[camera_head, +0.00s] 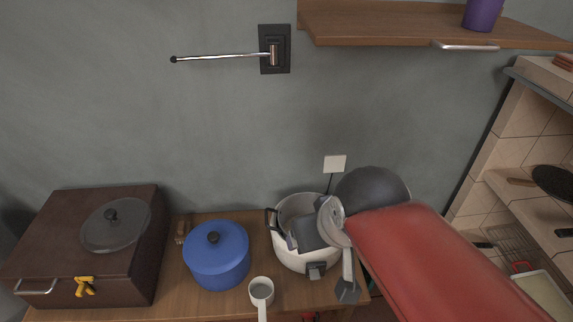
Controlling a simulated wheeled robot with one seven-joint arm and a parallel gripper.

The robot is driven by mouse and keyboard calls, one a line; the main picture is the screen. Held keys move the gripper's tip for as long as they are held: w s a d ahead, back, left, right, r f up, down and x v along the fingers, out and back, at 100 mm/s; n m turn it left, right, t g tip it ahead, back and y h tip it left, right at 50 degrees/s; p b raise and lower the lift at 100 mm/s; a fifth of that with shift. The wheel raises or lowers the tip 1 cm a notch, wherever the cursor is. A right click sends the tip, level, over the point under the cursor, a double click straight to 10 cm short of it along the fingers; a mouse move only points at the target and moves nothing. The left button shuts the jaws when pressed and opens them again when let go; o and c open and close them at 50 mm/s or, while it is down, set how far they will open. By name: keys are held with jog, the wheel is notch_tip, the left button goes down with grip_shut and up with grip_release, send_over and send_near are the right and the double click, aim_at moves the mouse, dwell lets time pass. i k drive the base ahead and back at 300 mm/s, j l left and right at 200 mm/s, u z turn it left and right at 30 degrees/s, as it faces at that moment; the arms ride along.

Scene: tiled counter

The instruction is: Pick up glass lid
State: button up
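A glass lid (116,226) with a dark rim and a black knob lies on top of the brown box (60,208) at the left. Its see-through disc is nearly as wide as the right half of the box top. My red arm reaches in from the lower right. My gripper (308,234), a dark grey shape at the arm's end, is over the white pot, well to the right of the lid and apart from it.
A blue lidded pot (217,261) stands between the box and the white pot (305,259). A white cup with a handle (261,291) stands in front. A wooden shelf (400,24) hangs above right. A metal bar (220,57) sticks out from the wall.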

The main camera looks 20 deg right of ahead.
aim_at(116, 224)
jog(key=z, duration=0.35)
jog(key=k+u, duration=0.1)
jog(key=u, duration=1.4)
jog(key=z, duration=1.5)
jog(key=j+u, duration=0.1)
jog(key=u, duration=0.3)
jog(key=i+j+u, duration=0.1)
jog(key=u, duration=0.35)
jog(key=j+u, duration=0.1)
jog(key=u, duration=0.3)
jog(key=i+u, duration=0.1)
jog(key=u, duration=0.35)
jog(key=i+j, duration=0.1)
jog(key=i, duration=0.15)
jog(key=i+j, duration=0.15)
jog(key=i, duration=0.15)
jog(key=u, duration=0.05)
